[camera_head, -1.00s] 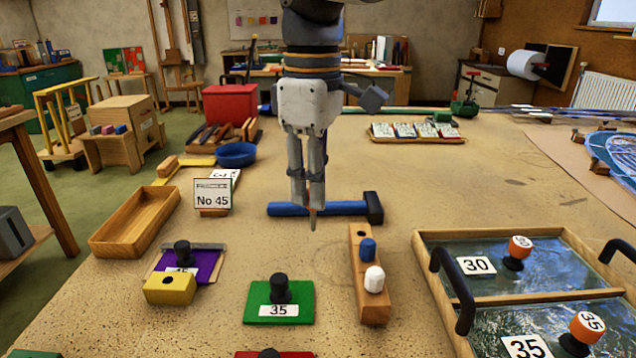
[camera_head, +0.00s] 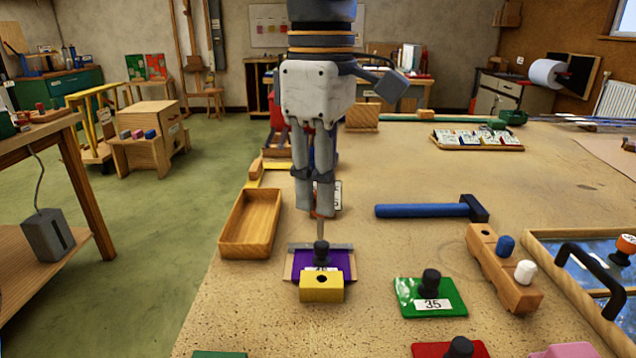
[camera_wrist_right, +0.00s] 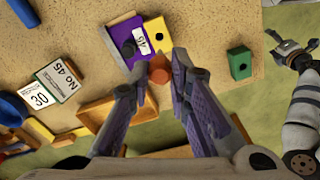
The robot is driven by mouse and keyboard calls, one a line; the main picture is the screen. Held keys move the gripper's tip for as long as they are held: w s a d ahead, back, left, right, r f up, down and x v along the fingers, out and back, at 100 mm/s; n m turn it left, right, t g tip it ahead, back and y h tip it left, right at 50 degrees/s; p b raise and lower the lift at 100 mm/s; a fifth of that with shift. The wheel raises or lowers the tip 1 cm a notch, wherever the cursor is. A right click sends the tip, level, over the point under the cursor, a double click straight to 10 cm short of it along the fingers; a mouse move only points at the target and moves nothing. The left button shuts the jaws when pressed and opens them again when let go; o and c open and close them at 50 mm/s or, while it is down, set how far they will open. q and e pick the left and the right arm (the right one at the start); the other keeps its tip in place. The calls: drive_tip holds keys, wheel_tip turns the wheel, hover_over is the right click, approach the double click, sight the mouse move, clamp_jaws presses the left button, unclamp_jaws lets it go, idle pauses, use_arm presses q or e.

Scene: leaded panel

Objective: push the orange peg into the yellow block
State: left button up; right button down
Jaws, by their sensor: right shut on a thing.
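My right gripper (camera_head: 316,212) is shut on the orange peg, in the air just behind the yellow block in the head view. In the wrist view the peg's orange end (camera_wrist_right: 158,70) sits between the fingers. The yellow block (camera_head: 321,289) has a dark hole in its top and sits at the front edge of a purple plate (camera_head: 343,264). The peg is apart from the block. My left gripper (camera_wrist_right: 293,50) shows at the wrist view's right edge, its fingers spread.
A black knob (camera_head: 321,252) stands on the purple plate, close behind the hole. A wooden tray (camera_head: 250,225) lies to the left and a blue hammer (camera_head: 425,210) to the right. A green plate (camera_head: 430,298) and a wooden peg holder (camera_head: 503,268) stand front right.

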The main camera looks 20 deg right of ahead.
sight(322, 233)
drive_tip(key=shift+d, duration=0.15)
drive_tip(key=shift+f, duration=2.9)
drive_tip(key=shift+f, duration=2.6)
drive_tip(key=c, duration=1.4)
unclamp_jaws()
drive_tip(key=shift+r, duration=0.15)
wheel_tip(322, 233, up, 12)
drive_tip(key=shift+f, duration=0.1)
